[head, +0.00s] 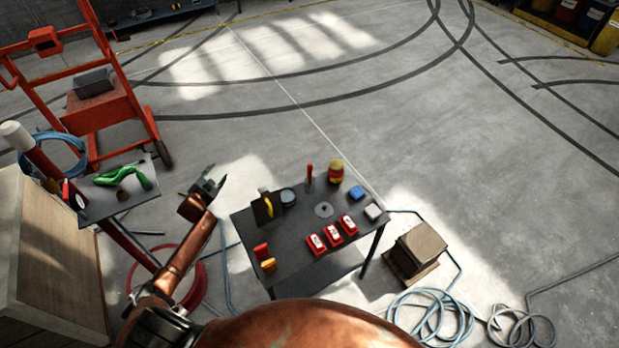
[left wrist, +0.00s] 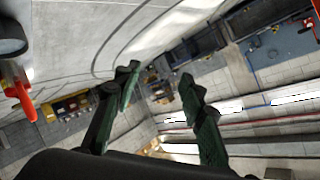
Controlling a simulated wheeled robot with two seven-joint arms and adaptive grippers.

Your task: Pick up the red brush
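A slim upright red item (head: 309,172), which looks like the red brush, stands near the back edge of the dark table (head: 280,235). Its lower end is too small to make out. My left gripper (head: 214,178) is in the air left of the table, well apart from the red item. In the left wrist view my left gripper (left wrist: 157,78) has its two dark fingers spread, with nothing between them. A red thing (left wrist: 18,92) shows at that view's left edge; I cannot tell whether it is the brush. My right gripper is not in view.
A yellow-and-red can (head: 336,171), a dark cup (head: 288,197), several red boxes (head: 333,234) and a blue item (head: 356,192) share the table. A small side table (head: 112,200) holds green gloves (head: 125,176). A cardboard box (head: 420,246) and coiled hoses (head: 430,312) lie right.

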